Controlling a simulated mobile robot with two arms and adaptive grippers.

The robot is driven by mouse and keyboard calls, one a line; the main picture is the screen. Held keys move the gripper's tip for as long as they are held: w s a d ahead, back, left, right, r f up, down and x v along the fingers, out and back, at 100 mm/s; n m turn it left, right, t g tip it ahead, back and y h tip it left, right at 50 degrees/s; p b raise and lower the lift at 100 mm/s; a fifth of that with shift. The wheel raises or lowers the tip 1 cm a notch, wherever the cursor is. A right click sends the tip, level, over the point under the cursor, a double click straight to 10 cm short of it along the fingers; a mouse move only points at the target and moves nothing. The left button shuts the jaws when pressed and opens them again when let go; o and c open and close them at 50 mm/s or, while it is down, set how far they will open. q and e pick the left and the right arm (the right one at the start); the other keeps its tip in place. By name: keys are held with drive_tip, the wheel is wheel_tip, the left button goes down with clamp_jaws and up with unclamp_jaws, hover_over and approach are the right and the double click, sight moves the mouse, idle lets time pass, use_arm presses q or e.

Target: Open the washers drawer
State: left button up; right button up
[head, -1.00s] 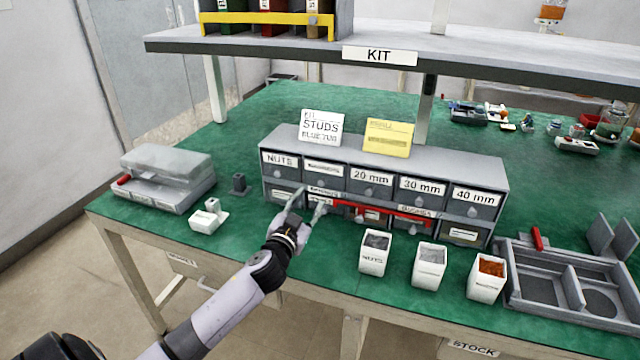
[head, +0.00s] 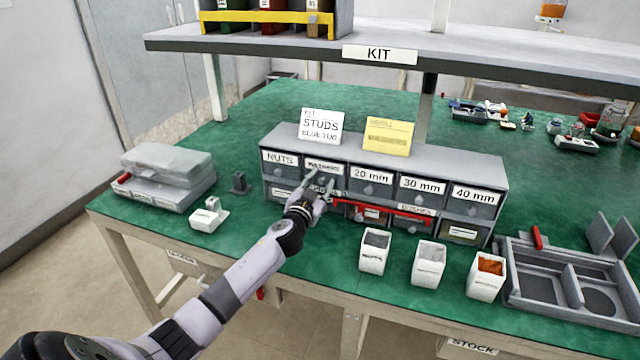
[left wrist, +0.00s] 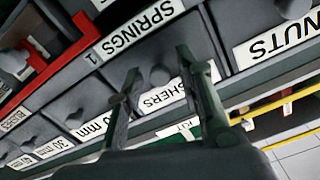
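The washers drawer is in the top row of the grey drawer unit (head: 430,160), between the nuts drawer (head: 278,170) and the 20 mm drawer (head: 371,187). Its label (head: 323,169) is partly readable, and the drawer looks closed. My left gripper (head: 319,186) is in front of this drawer. In the left wrist view the washers label (left wrist: 158,98) shows upside down, partly covered by a finger. The drawer's round knob (left wrist: 160,76) appears between the two open fingers; I cannot tell whether they touch it. My right gripper is not in view.
A red bar (head: 385,211) runs across the lower drawers, just right of my left gripper. White bins, including one marked nuts (head: 373,252), stand in front of the unit. A grey tray (head: 560,300) lies at right. Two cards stand on the unit.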

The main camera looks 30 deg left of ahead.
use_arm(q)
clamp_jaws()
idle(0.6)
